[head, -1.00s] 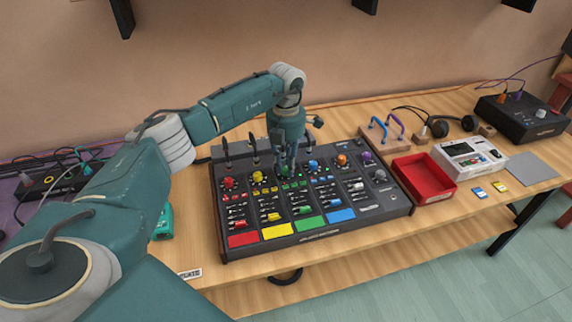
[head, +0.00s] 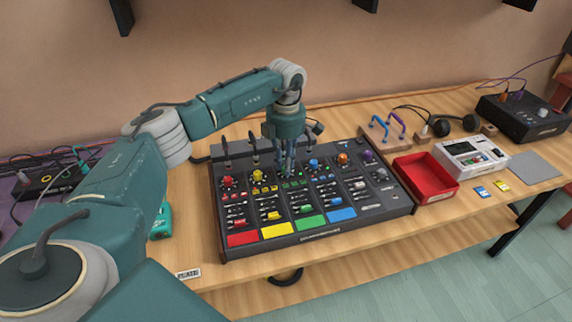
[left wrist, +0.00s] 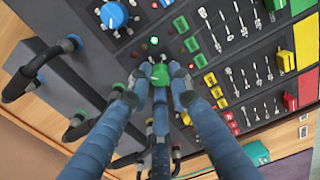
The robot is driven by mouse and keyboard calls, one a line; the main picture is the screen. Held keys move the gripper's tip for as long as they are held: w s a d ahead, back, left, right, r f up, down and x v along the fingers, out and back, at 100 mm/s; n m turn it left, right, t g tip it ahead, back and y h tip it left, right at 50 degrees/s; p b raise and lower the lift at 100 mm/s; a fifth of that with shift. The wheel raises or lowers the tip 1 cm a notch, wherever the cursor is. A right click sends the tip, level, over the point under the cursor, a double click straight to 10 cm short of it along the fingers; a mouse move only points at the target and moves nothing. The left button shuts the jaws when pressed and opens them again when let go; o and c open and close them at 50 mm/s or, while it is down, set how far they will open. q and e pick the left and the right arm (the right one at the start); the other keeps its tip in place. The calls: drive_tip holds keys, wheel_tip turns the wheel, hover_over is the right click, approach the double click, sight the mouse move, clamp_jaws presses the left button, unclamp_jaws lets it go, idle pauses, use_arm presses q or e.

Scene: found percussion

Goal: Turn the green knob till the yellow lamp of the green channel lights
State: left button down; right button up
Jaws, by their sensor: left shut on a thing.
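The mixing console (head: 398,205) lies on the table with red, yellow, green and blue channels. The green knob (left wrist: 160,74) sits near the top of the green channel; in the head view my fingers mostly hide it. My left gripper (head: 289,172) comes down on it from above. In the left wrist view its fingertips (left wrist: 157,76) close around the knob, and it is shut on it. The green pad (head: 310,224) is at the front of that channel. I cannot make out a lit yellow lamp there. My right gripper is not in view.
The blue knob (head: 314,163) and yellow knob (head: 257,175) stand close on either side. Cables with black plugs (left wrist: 40,70) rise behind the knobs. A red tray (head: 425,178) and a white device (head: 470,158) stand to the right.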

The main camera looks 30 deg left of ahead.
use_arm(q)
drive_tip(key=shift+m, duration=0.4)
drive_tip(key=c, duration=1.6)
unclamp_jaws()
drive_tip(key=shift+r, duration=0.2)
wheel_tip(320, 180, up, 12)
drive_tip(key=shift+f, duration=0.1)
drive_tip(key=shift+f, duration=0.15)
